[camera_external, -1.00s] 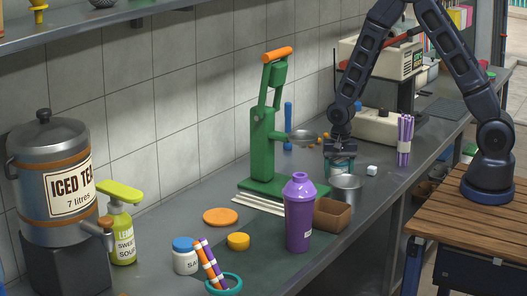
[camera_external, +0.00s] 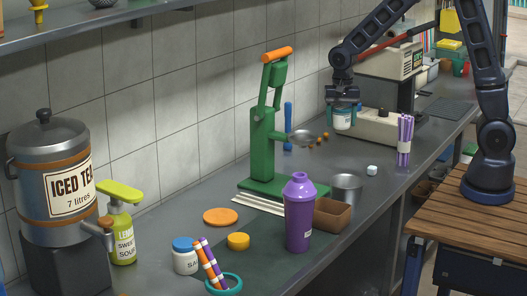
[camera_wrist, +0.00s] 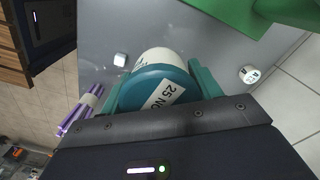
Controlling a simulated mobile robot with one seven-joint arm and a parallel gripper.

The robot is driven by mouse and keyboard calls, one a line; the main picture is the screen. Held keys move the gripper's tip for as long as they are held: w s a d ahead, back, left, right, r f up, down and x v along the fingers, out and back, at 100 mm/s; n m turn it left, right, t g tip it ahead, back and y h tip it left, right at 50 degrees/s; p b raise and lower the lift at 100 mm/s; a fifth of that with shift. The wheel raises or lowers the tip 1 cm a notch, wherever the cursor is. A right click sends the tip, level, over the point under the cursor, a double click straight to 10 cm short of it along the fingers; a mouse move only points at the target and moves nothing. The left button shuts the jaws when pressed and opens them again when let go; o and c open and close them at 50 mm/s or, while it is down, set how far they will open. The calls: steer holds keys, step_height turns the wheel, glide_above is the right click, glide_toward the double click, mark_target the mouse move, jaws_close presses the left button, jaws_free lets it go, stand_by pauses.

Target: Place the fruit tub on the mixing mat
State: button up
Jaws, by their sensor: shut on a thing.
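The fruit tub (camera_external: 342,120), a white tub with a teal lid, is in my gripper (camera_external: 342,106), which is shut around it. The tub is held above the counter, behind the metal cup. In the wrist view the tub (camera_wrist: 165,88) sits between the two teal fingers, its lid toward me with a partly hidden "25 NO" label. The mixing mat (camera_external: 262,258) looks like the dark green patch at the front of the counter, far to the left of and nearer the camera than my gripper. A purple shaker stands at its right part.
The purple shaker (camera_external: 299,215), brown box (camera_external: 332,214), metal cup (camera_external: 346,187) and green press (camera_external: 262,150) stand between the tub and the mat. A salt jar (camera_external: 186,257), yellow lid (camera_external: 238,241) and teal ring with striped sticks (camera_external: 224,284) lie around the mat's left side.

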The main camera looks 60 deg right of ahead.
steer(key=shift+r, duration=1.05)
steer(key=r, duration=0.4)
steer(key=shift+w+a+r, duration=0.1)
steer(key=shift+a+r, duration=0.15)
steer(key=w+a, duration=0.4)
steer(key=a, duration=0.9)
steer(key=n, duration=0.2)
glide_above(257, 272)
step_height(257, 272, down, 5)
step_height(257, 272, down, 20)
steer(key=shift+f, duration=0.1)
